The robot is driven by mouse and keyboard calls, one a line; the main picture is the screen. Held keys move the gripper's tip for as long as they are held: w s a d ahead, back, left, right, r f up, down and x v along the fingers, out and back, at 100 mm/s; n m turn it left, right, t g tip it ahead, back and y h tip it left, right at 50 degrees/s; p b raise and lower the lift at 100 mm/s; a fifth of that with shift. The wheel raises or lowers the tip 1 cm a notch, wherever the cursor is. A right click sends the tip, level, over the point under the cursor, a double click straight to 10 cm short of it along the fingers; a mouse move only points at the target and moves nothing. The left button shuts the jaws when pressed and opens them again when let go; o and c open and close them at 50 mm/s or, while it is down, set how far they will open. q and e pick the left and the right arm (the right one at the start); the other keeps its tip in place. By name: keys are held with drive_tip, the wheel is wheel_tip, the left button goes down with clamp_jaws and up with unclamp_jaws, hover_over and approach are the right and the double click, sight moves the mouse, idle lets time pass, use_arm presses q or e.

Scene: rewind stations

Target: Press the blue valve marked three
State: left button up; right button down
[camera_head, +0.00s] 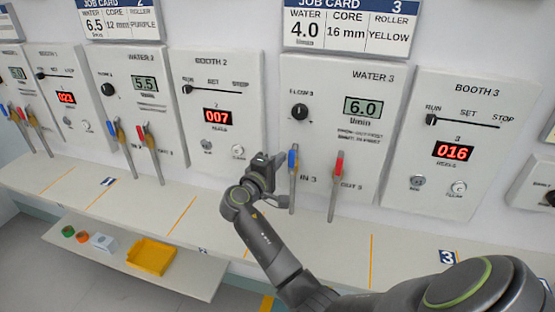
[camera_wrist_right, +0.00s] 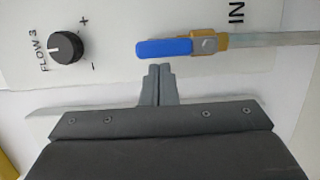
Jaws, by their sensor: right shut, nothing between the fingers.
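The blue valve (camera_head: 293,158) marked IN 3 sits on a pipe at the Water 3 panel, its blue handle in line with the pipe. The blue handle (camera_wrist_right: 165,48) also shows in the right wrist view, with the brass body at its right. My right gripper (camera_head: 274,158) is shut and empty, just left of the handle in the head view. In the right wrist view its closed fingertips (camera_wrist_right: 160,68) lie right below the handle; I cannot tell whether they touch it. My left gripper is not in view.
The red valve (camera_head: 338,165) marked OUT 3 stands just right of the blue one. The Water 3 panel (camera_head: 320,75) has a black flow knob (camera_head: 299,112) and a display reading 6.0. Booth 3 panel (camera_head: 475,95) is to the right. A yellow tray (camera_head: 152,257) lies on the lower shelf.

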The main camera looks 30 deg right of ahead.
drive_tip(key=shift+s+d+r+m+y+b, duration=0.15)
drive_tip(key=shift+s+d+m+y+b, duration=0.15)
drive_tip(key=shift+m, duration=0.4)
drive_tip(key=s+d+f+m+t+y+b, duration=0.1)
drive_tip(key=s+d+f+m+y+b, duration=0.1)
drive_tip(key=m, duration=1.1)
drive_tip(key=s+d+y+b, duration=0.1)
drive_tip(key=s+d, duration=0.1)
drive_tip(key=s, duration=0.1)
drive_tip(key=shift+s+d+f+t+y+b, duration=0.3)
drive_tip(key=shift+s+d+t+y+b, duration=0.05)
drive_tip(key=shift+s+d+t+y, duration=0.05)
drive_tip(key=shift+f, duration=0.1)
idle(0.5)
